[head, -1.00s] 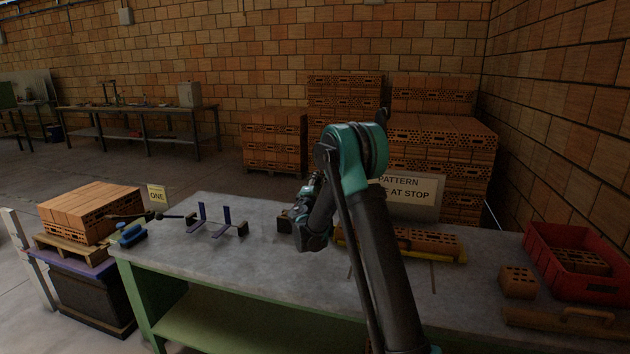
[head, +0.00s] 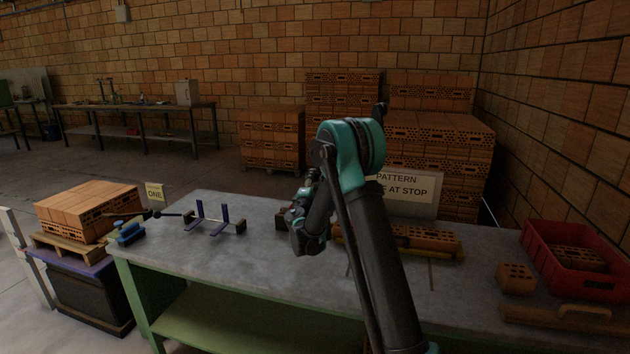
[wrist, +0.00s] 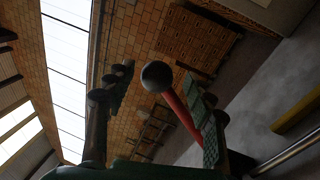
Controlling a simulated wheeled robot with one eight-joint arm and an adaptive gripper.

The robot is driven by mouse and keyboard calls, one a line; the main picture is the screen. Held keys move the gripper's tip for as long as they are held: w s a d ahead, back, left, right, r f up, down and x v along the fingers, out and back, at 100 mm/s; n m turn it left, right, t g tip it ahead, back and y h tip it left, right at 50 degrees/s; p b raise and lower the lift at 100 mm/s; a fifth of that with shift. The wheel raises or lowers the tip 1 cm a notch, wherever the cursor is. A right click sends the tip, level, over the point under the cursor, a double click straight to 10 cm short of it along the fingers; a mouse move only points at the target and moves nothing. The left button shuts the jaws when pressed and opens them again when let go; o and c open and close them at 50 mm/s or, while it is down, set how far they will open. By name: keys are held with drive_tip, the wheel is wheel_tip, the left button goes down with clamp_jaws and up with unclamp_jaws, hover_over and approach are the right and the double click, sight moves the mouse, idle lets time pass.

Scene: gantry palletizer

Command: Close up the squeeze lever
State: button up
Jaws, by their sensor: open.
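The squeeze lever, a red rod (wrist: 183,110) with a dark round knob (wrist: 157,76), shows in the wrist view. My gripper (wrist: 155,79) is open, with one finger on each side of the lever. The knob lies between the fingertips, and a gap shows on the left finger's side. The right finger is close to the red rod; I cannot tell whether they touch. In the head view my gripper (head: 311,178) is above the table's middle, and only a small red patch (head: 295,208) shows beside it. My arm hides most of the lever's surroundings there.
A row of bricks (head: 425,237) lies along a yellow rail behind my arm. A red crate (head: 540,260) and a loose brick (head: 516,277) are at the right. The table's front left is clear.

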drive_tip(key=v, duration=1)
drive_tip(key=s+d+f+m+g+h, duration=0.1)
drive_tip(key=s+d+f+m+g, duration=0.1)
drive_tip(key=s+d+m+g, duration=0.55)
drive_tip(key=s+d+f+m+g+h, duration=0.1)
drive_tip(key=s+d+f+m+g, duration=0.15)
drive_tip(key=s+d, duration=0.9)
drive_tip(key=s+a+f+m+g+y, duration=0.2)
drive_tip(key=s+f, duration=0.3)
drive_tip(key=s, duration=0.7)
drive_tip(key=s+a+f+m+g+y, duration=0.2)
drive_tip(key=s+f+m+g+y, duration=0.1)
drive_tip(key=s, duration=0.9)
wheel_tip(320, 180, down, 3)
drive_tip(key=m+y, duration=0.1)
drive_tip(key=y, duration=0.1)
drive_tip(key=shift+a+r+y, duration=0.15)
drive_tip(key=shift+a+y, duration=0.1)
drive_tip(key=shift+y, duration=0.05)
